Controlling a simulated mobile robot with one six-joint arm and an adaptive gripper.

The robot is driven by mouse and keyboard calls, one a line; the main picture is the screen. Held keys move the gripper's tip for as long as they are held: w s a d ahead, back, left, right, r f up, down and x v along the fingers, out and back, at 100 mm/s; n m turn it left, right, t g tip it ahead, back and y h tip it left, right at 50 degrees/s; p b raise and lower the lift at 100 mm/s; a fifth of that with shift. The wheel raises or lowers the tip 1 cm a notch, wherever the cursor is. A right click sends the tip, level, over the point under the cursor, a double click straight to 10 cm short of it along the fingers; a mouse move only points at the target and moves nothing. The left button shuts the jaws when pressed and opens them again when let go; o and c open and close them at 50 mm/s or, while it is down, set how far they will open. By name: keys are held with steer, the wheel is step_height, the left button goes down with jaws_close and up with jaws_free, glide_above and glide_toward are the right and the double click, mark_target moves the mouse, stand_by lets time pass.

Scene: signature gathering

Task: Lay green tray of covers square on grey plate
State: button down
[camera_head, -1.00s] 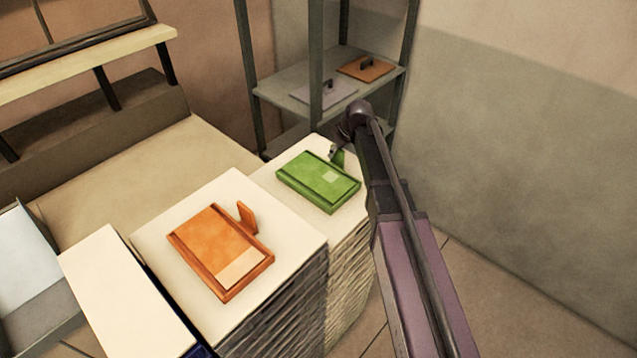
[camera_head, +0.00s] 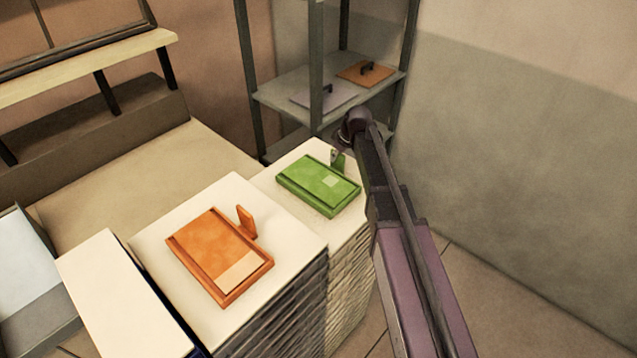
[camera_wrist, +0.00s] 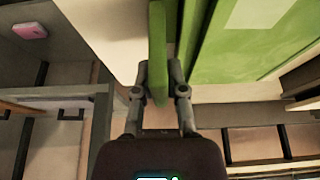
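The green tray (camera_head: 304,189) lies flat on a white-topped stack of sheets, with a pale cover piece on it. An upright green tab stands at its far right side. It also shows in the wrist view (camera_wrist: 230,75), with the tab (camera_wrist: 157,45) beside it. My gripper (camera_head: 338,158) is at that tab; in the wrist view my gripper (camera_wrist: 157,75) has one finger on each side of the tab, tips close against it. The tray appears to rest on the stack. A thin pale grey plate (camera_head: 309,97) with a dark handle lies on the metal shelf behind; I cannot tell whether it is the task's plate.
An orange tray (camera_head: 205,245) with its own upright tab lies on the nearer stack (camera_head: 165,215). An orange plate (camera_head: 350,73) with a dark handle lies beside the grey one on the shelf (camera_head: 290,82). A shelf post (camera_head: 316,60) stands in front. A wall is at right.

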steer(key=shift+r, duration=0.2)
stand_by(0.4)
step_height(320, 180, up, 2)
steer(key=p, duration=0.2)
steer(key=shift+p, duration=0.3)
steer(key=shift+r+p, duration=0.8)
steer(key=shift+r, duration=0.1)
steer(key=s+d, duration=1.1)
steer(key=d, duration=0.3)
steer(key=shift+f+b, duration=0.35)
